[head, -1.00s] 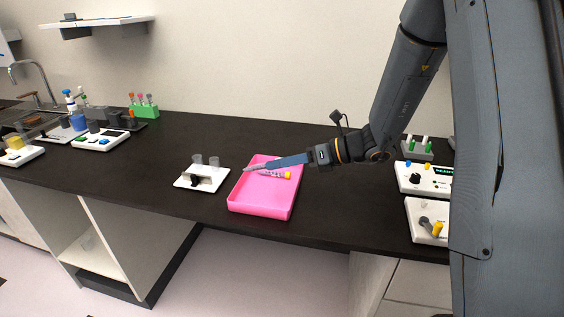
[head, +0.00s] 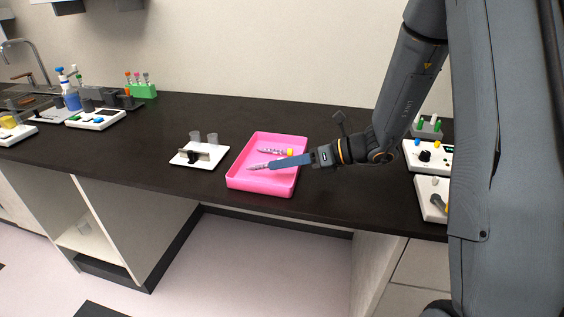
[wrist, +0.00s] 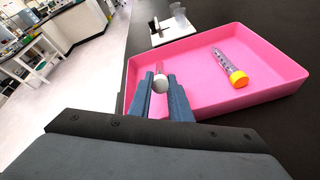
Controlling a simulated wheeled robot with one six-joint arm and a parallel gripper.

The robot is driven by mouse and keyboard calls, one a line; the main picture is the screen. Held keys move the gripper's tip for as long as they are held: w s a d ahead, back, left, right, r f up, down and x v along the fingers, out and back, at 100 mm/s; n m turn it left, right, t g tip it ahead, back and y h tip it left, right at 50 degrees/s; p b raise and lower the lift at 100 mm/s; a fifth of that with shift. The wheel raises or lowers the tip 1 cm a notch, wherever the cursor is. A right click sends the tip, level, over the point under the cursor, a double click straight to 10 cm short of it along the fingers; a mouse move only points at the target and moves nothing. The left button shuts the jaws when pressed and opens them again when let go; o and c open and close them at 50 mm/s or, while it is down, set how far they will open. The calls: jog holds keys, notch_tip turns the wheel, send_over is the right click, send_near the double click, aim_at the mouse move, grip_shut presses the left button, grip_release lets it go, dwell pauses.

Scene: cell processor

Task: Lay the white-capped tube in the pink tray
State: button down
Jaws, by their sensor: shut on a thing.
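The white-capped tube (wrist: 160,83) is between my gripper's fingers (wrist: 161,88) in the wrist view, its white cap facing the camera. In the head view the tube (head: 257,167) sticks out to the left of my gripper (head: 270,164), low over the pink tray. The pink tray (head: 262,187) lies on the dark bench, and its wall also shows in the wrist view (wrist: 262,95). My gripper is shut on the tube. I cannot tell whether the tube touches the tray floor.
A yellow-capped tube (wrist: 229,68) lies in the tray, apart from the held one. A white stand with two clear cups (head: 199,155) stands left of the tray. White devices (head: 431,157) stand at the right. Bench between the stand and the left-hand devices is clear.

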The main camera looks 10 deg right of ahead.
jog(key=c, duration=1.6)
grip_release()
jog(key=shift+o, duration=0.2)
jog(key=shift+b+v, duration=0.65)
jog(key=shift+v, duration=3.3)
jog(key=shift+a, duration=0.1)
